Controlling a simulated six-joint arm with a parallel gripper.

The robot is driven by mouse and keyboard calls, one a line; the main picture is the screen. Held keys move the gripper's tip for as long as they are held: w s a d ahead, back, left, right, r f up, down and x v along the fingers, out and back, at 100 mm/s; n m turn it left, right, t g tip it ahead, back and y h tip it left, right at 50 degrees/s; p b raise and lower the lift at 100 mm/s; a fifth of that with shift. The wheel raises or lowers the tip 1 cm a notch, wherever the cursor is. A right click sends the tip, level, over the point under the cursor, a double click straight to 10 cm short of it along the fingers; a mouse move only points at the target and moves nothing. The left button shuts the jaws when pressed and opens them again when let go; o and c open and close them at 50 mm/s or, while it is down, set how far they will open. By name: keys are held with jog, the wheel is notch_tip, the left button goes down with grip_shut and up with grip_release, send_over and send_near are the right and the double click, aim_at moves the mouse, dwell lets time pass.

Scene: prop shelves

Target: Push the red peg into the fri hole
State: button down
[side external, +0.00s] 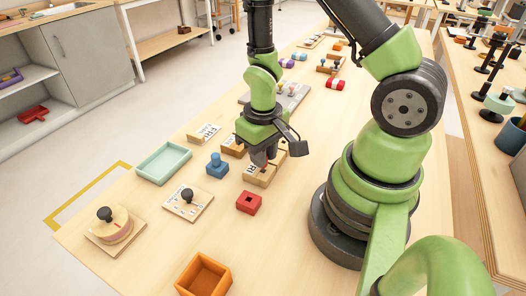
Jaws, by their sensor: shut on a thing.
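My gripper (261,160) points down over a small wooden block (258,179) with dark lettering, near the middle of the table. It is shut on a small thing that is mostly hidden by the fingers. A little red shows at the fingertips, consistent with the red peg. I cannot tell whether the peg's tip is in a hole or just above the block. A wooden plate (205,132) with dark lettering lies further back to the left. The lettering on both is too small to read surely, and the fri hole cannot be made out.
A red block with a dark hole (249,203) sits just in front of the gripper. A blue knobbed block (217,166) and a mint tray (164,147) stand to the left. A black-knobbed board (175,209), a round wooden dial (116,229) and an orange box (184,282) are nearer.

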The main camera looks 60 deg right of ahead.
jog(key=shift+f, duration=0.75)
dwell(0.8)
jog(key=c, duration=0.9)
grip_release()
jog(key=shift+c, duration=0.2)
jog(key=shift+r, duration=0.1)
jog(key=shift+r, duration=2.9)
jog(key=shift+r, duration=0.15)
jog(key=s+a+r+t, duration=0.2)
jog(key=r, duration=0.5)
jog(key=s+a+r+t+y, duration=0.1)
jog(key=s+a+r+t, duration=0.1)
jog(key=r, duration=0.5)
jog(key=s+a+r+t+y, duration=0.1)
jog(key=s+r+t, duration=0.1)
jog(key=r, duration=0.5)
jog(key=shift+s+a+t, duration=0.35)
jog(key=shift+a+t, duration=0.05)
jog(key=shift+t, duration=0.2)
